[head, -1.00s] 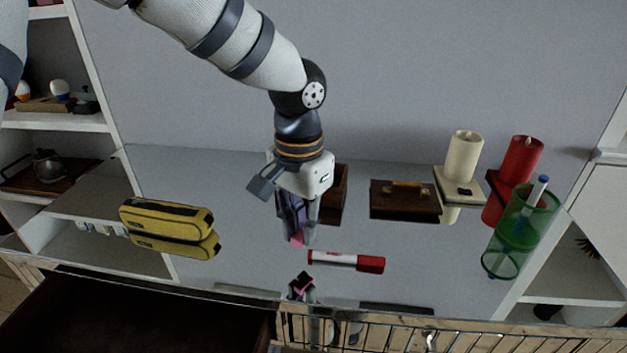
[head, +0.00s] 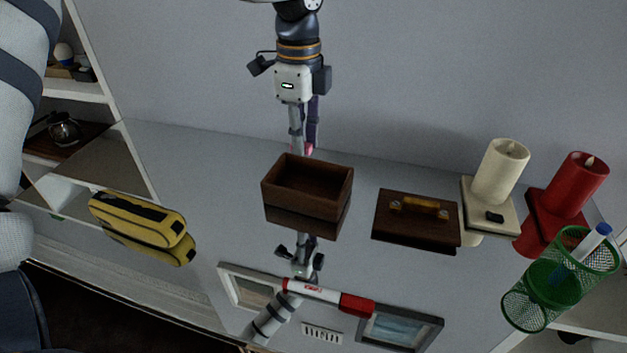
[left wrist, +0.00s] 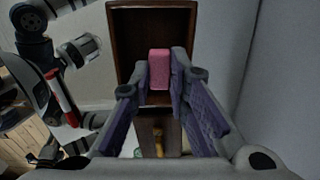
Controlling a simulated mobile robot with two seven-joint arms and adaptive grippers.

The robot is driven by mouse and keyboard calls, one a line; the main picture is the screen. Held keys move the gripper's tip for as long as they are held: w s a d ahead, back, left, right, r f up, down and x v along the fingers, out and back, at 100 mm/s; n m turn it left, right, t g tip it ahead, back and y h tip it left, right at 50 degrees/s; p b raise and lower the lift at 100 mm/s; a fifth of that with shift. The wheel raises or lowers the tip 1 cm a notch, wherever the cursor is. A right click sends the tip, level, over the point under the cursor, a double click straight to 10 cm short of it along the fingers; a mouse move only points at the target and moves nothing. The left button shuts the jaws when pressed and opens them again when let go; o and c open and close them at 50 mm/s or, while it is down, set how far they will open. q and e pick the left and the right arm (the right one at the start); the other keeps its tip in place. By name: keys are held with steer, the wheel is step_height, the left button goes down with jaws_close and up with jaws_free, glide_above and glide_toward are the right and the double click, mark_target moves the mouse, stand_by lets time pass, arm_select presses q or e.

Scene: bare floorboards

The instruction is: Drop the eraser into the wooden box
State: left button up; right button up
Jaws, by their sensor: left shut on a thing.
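The wooden box (head: 335,204) is dark brown, open-topped and empty as far as I see, in the middle of the glossy table in the head view. It also shows in the left wrist view (left wrist: 124,45). My left gripper (head: 303,150) points down at the box's far edge. It is shut on the pink eraser (left wrist: 159,68), which sits between its purple-padded fingers. In the left wrist view the eraser overlaps the box opening; its height above the box is unclear. In the head view only a bit of pink shows. My right gripper is not seen.
A brown lid with a yellow handle (head: 418,222) lies right of the box. A red-and-white marker (head: 328,297) lies in front. A yellow case (head: 140,220) is left. A cream candle (head: 500,172), red candle (head: 572,190) and green mesh holder (head: 556,283) stand right.

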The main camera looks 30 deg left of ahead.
mark_target(302, 188)
arm_select(q)
steer(key=f, duration=0.3)
steer(key=shift+s+f, duration=0.1)
steer(key=shift+s, duration=0.15)
steer(key=shift+w+f+b, duration=0.1)
steer(key=shift+f+b, duration=0.2)
steer(key=shift+f, duration=0.25)
steer(key=shift+r, duration=0.1)
steer(key=o, duration=0.9)
step_height(302, 188, up, 12)
